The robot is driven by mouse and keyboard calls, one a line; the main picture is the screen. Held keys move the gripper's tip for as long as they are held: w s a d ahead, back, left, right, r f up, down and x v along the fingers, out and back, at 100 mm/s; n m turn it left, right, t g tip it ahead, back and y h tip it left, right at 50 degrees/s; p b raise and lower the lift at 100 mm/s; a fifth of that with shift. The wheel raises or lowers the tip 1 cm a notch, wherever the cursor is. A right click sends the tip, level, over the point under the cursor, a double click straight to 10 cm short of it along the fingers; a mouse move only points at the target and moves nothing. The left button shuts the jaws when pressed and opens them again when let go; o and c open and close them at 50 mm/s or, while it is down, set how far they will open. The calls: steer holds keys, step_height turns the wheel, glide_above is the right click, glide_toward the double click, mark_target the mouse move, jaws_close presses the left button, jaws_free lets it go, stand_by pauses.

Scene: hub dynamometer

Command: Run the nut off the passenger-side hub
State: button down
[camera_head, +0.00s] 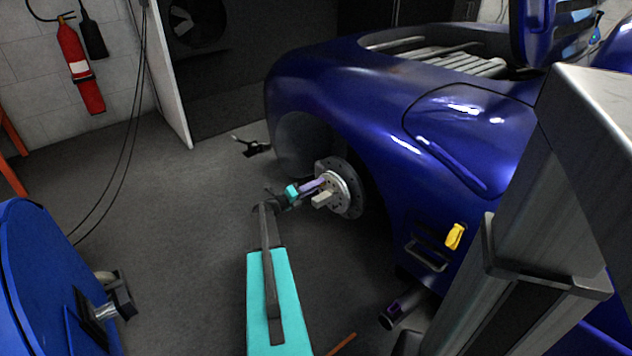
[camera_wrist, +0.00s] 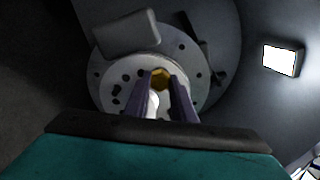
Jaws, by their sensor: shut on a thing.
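The passenger-side hub (camera_head: 350,196) sticks out of the open wheel arch of the blue car, with its round drilled disc facing my arm. In the wrist view the hub face (camera_wrist: 112,72) fills the upper middle. A gold hex nut (camera_wrist: 160,79) sits at the hub's centre. My gripper (camera_head: 323,183) reaches the hub from the left. Its two purple fingers (camera_wrist: 161,83) are shut on the nut, one on each side. The nut appears still at the hub face; how far it is threaded is hidden. The fingers partly cover the lower hub.
The blue car body (camera_head: 375,110) rises above and right. A blue round machine (camera_head: 45,275) stands at left. Floor between is mostly clear.

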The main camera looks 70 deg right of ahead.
steer(key=n+p, duration=0.2)
steer(key=p, duration=0.1)
steer(key=n+p, duration=0.6)
steer(key=shift+w+d+r, duration=0.15)
steer(key=shift+w, duration=0.15)
steer(key=c, duration=1.7)
jaws_free()
steer(key=shift+o, duration=0.2)
steer(key=shift+s, duration=0.15)
steer(key=shift+s+f+m+b, duration=0.1)
steer(key=shift+f+m+b, duration=0.2)
steer(key=shift+b, duration=0.45)
